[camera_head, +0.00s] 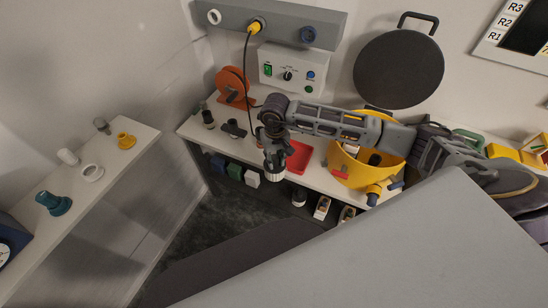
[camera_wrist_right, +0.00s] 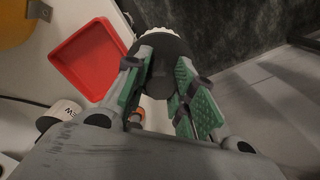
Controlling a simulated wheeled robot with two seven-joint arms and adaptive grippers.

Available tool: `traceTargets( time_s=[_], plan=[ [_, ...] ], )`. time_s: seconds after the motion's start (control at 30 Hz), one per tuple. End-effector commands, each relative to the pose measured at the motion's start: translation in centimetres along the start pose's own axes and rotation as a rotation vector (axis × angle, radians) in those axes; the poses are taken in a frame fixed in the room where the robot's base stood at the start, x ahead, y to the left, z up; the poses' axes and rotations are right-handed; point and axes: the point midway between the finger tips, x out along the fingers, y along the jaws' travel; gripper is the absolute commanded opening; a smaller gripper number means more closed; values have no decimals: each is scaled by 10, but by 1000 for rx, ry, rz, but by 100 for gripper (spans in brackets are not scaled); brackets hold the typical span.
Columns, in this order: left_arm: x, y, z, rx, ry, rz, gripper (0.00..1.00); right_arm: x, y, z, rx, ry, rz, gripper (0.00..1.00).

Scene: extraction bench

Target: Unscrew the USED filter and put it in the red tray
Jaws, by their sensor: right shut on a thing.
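My right gripper (camera_head: 274,158) is shut on a dark, round filter with a white ribbed end (camera_head: 275,177). In the right wrist view the filter's dark body (camera_wrist_right: 166,48) sits between the green-padded fingers (camera_wrist_right: 163,82). No USED label shows on it. The gripper holds it above the front edge of the bench, left of the red tray. The red tray (camera_head: 303,164) lies on the bench, partly behind the arm, and looks empty in the right wrist view (camera_wrist_right: 88,54). My left gripper is in neither view.
A white cylinder with a partly visible "NEW" label (camera_wrist_right: 62,110) is beside the tray. A yellow vessel (camera_head: 347,170) stands to its right, a red reel (camera_head: 231,84) at the back left. Small boxes (camera_head: 235,172) sit below the bench. The left shelf (camera_head: 95,190) holds fittings.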

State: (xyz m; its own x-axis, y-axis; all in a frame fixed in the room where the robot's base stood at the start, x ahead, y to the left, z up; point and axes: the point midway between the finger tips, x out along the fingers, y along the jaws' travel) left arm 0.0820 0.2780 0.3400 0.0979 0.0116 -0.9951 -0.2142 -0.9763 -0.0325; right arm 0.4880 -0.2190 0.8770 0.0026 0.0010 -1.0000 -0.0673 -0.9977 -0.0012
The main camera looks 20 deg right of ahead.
Motion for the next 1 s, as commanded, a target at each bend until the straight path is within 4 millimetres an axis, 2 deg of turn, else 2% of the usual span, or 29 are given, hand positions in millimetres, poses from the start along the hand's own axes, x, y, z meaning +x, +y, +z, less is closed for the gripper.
traceTargets(
  time_s=[0.17,0.3,0.6,1.0],
  plan=[
    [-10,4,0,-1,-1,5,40,-10,9,-10,106,1,1,0],
    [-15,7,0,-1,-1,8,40,-18,20,-23,263,3,1,0],
    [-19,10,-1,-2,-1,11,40,-28,39,-40,577,4,2,0],
    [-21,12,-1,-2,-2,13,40,-36,58,-54,961,3,3,0]
  ],
)
